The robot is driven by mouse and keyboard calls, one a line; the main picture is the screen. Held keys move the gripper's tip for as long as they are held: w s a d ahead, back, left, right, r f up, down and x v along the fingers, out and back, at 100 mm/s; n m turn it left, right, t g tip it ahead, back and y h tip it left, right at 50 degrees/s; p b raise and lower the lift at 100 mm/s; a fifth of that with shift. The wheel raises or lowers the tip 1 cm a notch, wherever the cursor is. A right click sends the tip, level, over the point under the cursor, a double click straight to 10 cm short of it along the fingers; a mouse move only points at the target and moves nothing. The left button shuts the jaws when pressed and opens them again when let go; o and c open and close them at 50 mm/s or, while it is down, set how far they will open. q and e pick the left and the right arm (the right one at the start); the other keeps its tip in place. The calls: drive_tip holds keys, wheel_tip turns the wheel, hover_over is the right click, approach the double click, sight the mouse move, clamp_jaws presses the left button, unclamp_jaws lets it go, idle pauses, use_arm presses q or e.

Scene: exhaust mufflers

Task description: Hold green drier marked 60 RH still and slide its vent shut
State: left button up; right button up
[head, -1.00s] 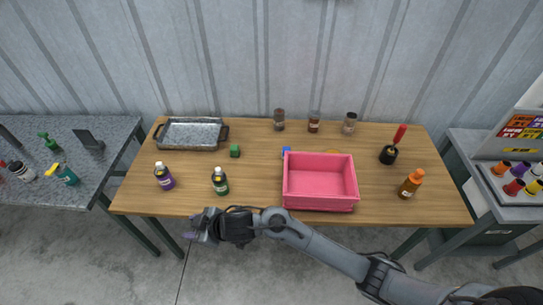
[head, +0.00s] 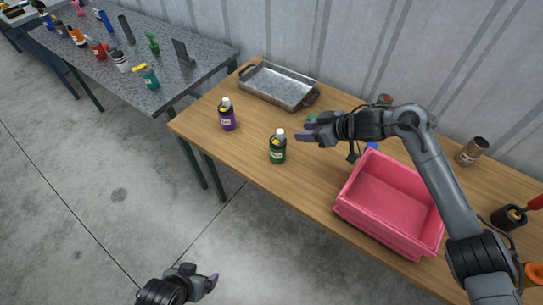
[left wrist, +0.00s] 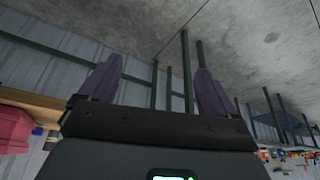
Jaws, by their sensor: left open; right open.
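The green drier (head: 278,148) is a dark green bottle with a white cap, a small yellow part near its top and a pale label too small to read. It stands upright on the wooden table near its front edge. My right gripper (head: 308,132) is open just right of the drier, apart from it, with its fingers pointing left. My left gripper (head: 207,283) is open and empty, low in front of the table and well away from the drier. In the left wrist view, nothing lies between its purple fingers (left wrist: 155,88).
A similar purple bottle (head: 227,115) stands left of the drier. A metal tray (head: 278,85) lies behind. A pink bin (head: 392,203) is to the right, and a green block (head: 312,118) sits by my right gripper. A granite side table (head: 150,55) holds several bottles.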

use_arm(q)
drive_tip(key=w+d+r+m+t+h, duration=0.1)
drive_tip(key=w+d+t, duration=0.1)
drive_tip(key=w+d, duration=0.5)
drive_tip(key=w+d+r+t+h, duration=0.1)
drive_tip(key=w+d+t, duration=0.15)
drive_tip(key=w, duration=0.95)
drive_tip(key=m+t+h, duration=0.2)
drive_tip(key=t+h, duration=0.1)
approach(278, 146)
wheel_tip(278, 146, down, 4)
drive_tip(key=w, duration=0.3)
drive_tip(key=shift+t, duration=0.25)
drive_tip(key=shift+x, duration=4.65)
drive_tip(key=shift+d, duration=0.15)
drive_tip(key=shift+s, duration=0.1)
drive_tip(key=shift+c, duration=0.5)
drive_tip(key=c, duration=1)
drive_tip(key=shift+c, duration=0.2)
